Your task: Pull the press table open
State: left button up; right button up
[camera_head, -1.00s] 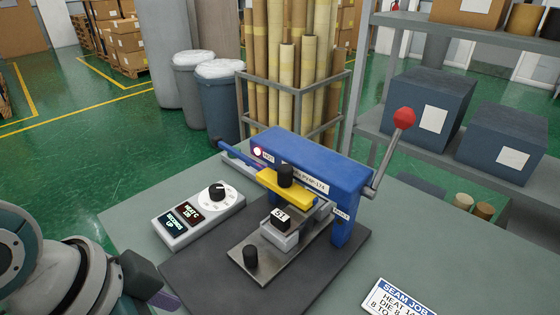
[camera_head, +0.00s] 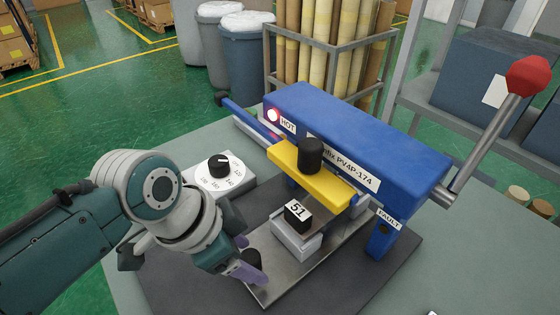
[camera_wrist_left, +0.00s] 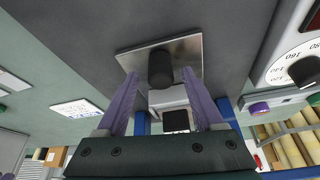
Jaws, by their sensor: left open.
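The press table is a flat metal plate (camera_head: 287,274) sticking out from under the blue press (camera_head: 350,135). A block labelled 51 (camera_head: 297,212) sits on it. A black knob (camera_head: 253,258) stands at its front end; in the left wrist view the knob (camera_wrist_left: 160,68) shows between my purple fingertips. My left gripper (camera_head: 246,268) is open, with its fingers pointing down around the knob. I cannot tell whether either finger touches it. My right gripper is not in view.
A yellow bar (camera_head: 290,170) with a black knob crosses the press front, and a red-balled lever (camera_head: 528,75) rises at its right. The "HOT" lamp (camera_head: 272,115) glows. A dial box (camera_head: 232,185) stands left of the press. The dark mat (camera_head: 385,285) is clear at front right.

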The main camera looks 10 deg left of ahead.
pick_arm(q)
jog(key=shift+w+d+f, duration=0.2)
jog(key=shift+w+f, duration=0.05)
jog(key=shift+f, duration=0.35)
grip_shut()
dwell(1.1)
